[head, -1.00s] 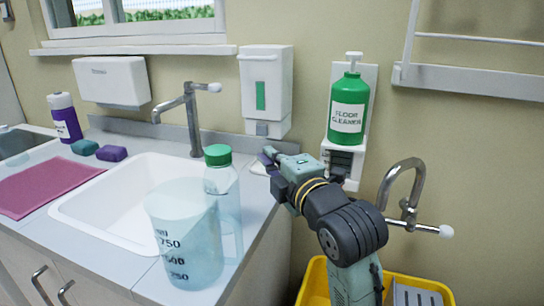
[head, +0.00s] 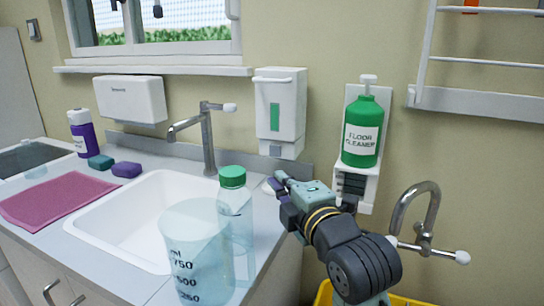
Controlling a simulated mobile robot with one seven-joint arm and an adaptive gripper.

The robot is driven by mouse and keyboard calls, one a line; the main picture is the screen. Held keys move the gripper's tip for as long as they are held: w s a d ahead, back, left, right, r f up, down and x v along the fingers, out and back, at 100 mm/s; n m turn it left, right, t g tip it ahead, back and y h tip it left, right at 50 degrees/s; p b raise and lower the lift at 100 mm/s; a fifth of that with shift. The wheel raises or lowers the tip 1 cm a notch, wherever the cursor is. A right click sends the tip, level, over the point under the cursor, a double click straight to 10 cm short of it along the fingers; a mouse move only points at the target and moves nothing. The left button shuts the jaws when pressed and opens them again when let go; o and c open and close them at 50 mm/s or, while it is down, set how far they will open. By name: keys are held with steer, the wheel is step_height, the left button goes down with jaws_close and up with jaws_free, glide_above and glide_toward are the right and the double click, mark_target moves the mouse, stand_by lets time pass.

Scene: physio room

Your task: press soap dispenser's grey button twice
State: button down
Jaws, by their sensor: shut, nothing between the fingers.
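The soap dispenser (head: 281,97) is a white wall box with a green window, mounted above the counter's right end in the head view. Its grey button (head: 277,150) is at the bottom of the box. My gripper (head: 275,183) is shut and empty, just below the dispenser and apart from the button in the picture. The depth between the fingertips and the button is hard to judge.
A green floor cleaner bottle (head: 362,130) sits in a wall bracket right of the dispenser. A clear measuring jug (head: 195,250) and a green-capped bottle (head: 235,210) stand at the counter's front. A curved tap (head: 430,205) is at right. The sink (head: 130,225) is empty.

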steer(key=p, duration=0.4)
glide_toward(270, 147)
steer(key=s+a+x, duration=0.1)
steer(key=x, duration=0.5)
steer(key=shift+w+a+f, duration=0.15)
steer(key=shift+w, duration=0.05)
steer(key=shift+w+d+f+b, duration=0.15)
steer(key=shift+w+d+b, duration=0.15)
steer(key=shift+w+b, duration=0.35)
steer(key=shift+w+d+r, duration=0.2)
steer(key=shift+r, duration=0.1)
steer(key=shift+a, duration=0.1)
